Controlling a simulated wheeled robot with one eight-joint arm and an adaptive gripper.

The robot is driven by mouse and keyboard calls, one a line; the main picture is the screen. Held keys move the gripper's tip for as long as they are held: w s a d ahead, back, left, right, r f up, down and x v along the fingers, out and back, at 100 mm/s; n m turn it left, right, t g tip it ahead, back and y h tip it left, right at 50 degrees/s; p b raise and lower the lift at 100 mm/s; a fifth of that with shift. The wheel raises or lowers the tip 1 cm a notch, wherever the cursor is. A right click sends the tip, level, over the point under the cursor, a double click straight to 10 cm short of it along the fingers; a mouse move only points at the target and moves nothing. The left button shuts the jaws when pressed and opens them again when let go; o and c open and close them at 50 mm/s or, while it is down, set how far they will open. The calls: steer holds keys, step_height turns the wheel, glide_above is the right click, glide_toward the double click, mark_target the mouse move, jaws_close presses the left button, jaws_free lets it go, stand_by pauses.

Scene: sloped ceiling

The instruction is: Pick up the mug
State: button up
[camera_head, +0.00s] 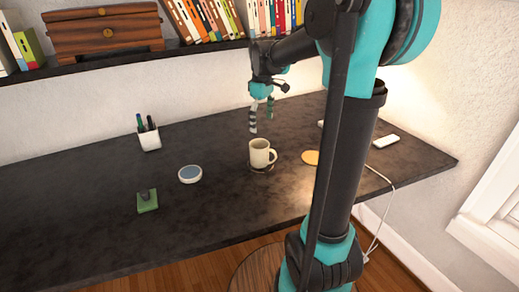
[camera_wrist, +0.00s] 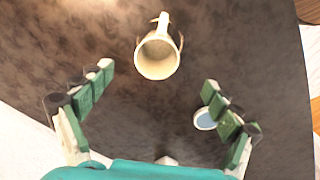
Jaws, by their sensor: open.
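My gripper (camera_head: 262,118) is above the desk, behind and above the mug in the head view. In the wrist view my gripper (camera_wrist: 158,78) is open, its fingers wide apart, with nothing between them. The mug lies beyond the fingertips, near the midline.
On the desk (camera_head: 90,215) are a white pen cup (camera_head: 150,140), a round white device with a blue-grey top (camera_head: 190,174), a green block (camera_head: 147,201), an orange disc (camera_head: 311,157) and a white phone-like object (camera_head: 386,141). A bookshelf (camera_head: 130,62) hangs above.

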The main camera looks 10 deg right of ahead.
mark_target(261, 157)
steer(key=f, duration=0.7)
steer(key=w+f, duration=0.1)
steer(key=f, duration=0.3)
steer(key=shift+a, duration=0.15)
steer(key=shift+s+f, duration=0.1)
steer(key=shift+f, duration=2.8)
steer(key=c, duration=1.5)
